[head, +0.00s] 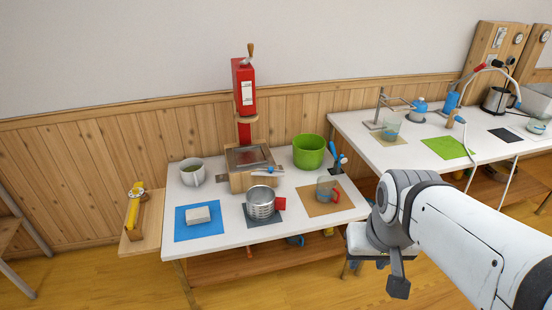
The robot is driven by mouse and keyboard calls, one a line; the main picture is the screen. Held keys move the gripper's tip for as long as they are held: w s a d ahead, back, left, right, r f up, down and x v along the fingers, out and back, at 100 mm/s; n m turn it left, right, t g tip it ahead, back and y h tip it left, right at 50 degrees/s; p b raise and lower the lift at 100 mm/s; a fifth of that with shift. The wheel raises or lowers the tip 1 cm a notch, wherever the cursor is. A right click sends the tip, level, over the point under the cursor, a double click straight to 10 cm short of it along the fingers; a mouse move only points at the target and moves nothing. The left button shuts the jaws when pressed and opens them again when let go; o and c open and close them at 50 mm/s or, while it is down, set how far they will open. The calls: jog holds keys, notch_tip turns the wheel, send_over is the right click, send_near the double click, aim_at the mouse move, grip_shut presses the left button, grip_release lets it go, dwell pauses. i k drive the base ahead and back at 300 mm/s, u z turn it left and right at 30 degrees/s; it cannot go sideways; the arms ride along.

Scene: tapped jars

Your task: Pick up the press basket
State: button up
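The press basket appears to be the silver ribbed metal cylinder (261,204) with a red handle on its right side. It stands upright on a dark grey mat near the front edge of the left white table (228,237). My gripper (397,284) hangs at the end of my white arm, to the right of and apart from the basket, in front of the table. Only one dark finger shows clearly, so I cannot tell whether it is open or shut. Nothing shows in it.
A red press (244,88) on a wooden base stands behind the basket. A white block (197,215) on a blue mat is left, a glass cup (326,189) on a brown mat is right.

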aim_at(262, 202)
jog(key=i, duration=0.85)
jog(key=u, duration=0.05)
